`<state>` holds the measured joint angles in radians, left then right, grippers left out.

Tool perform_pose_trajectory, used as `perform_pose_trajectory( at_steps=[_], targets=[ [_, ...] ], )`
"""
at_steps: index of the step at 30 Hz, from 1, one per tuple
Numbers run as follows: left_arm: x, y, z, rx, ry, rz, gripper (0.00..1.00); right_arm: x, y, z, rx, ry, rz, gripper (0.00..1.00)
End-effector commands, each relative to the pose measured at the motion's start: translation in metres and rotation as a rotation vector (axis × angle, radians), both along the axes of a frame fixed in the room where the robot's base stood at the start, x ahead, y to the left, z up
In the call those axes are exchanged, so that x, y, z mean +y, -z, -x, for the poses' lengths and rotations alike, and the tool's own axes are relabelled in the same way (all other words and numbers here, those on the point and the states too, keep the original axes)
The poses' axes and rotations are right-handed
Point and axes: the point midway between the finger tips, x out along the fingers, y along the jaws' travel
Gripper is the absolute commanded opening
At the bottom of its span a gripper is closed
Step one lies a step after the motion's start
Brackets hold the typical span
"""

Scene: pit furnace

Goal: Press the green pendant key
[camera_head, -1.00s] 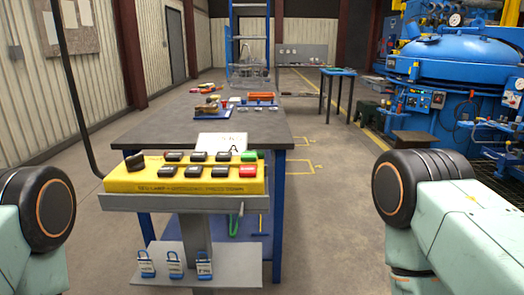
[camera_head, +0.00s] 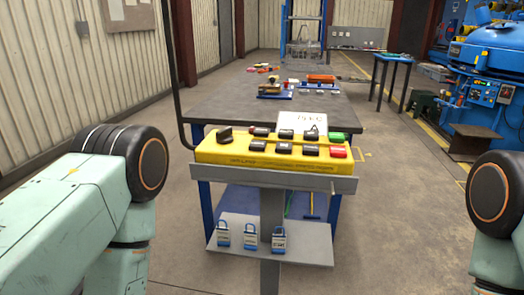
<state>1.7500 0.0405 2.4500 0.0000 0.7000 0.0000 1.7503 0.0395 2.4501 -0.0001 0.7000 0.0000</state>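The yellow pendant box (camera_head: 222,153) sits on a grey stand in the middle of the view. It carries two rows of mostly black keys and a black knob (camera_head: 225,134) at its left end. The green key (camera_head: 336,137) is at the right end of its back row, with a red key (camera_head: 338,151) just in front of it. Both of my arms show at the picture's sides, but no gripper fingers are in view. Nothing of mine touches the pendant.
A grey worktable (camera_head: 215,98) with parts and trays stands behind the pendant. A blue furnace unit (camera_head: 492,50) is at the back right. The floor right of the stand is clear.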

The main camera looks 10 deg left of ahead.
Motion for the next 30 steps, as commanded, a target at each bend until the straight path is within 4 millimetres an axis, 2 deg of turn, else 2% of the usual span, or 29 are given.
perform_pose_trajectory(
  at_steps=[3, 17, 30],
  targets=[
    [-0.0001, 0.0, 0.0001, 0.0, 0.001, 0.0, 0.4, -0.0001, 0.0001, 0.0001, 0.0, 0.001, 0.0, 0.38],
    [0.0, 0.0, 0.0001, 0.0, 0.001, 0.0, 0.4, 0.0, 0.0001, 0.0001, 0.0, 0.001, 0.0, 0.0],
    [0.0, 0.0, 0.0, 0.0, 0.001, 0.0, 0.4, 0.0, 0.0001, 0.0001, 0.0, 0.0, 0.0, 0.0]
  ],
)
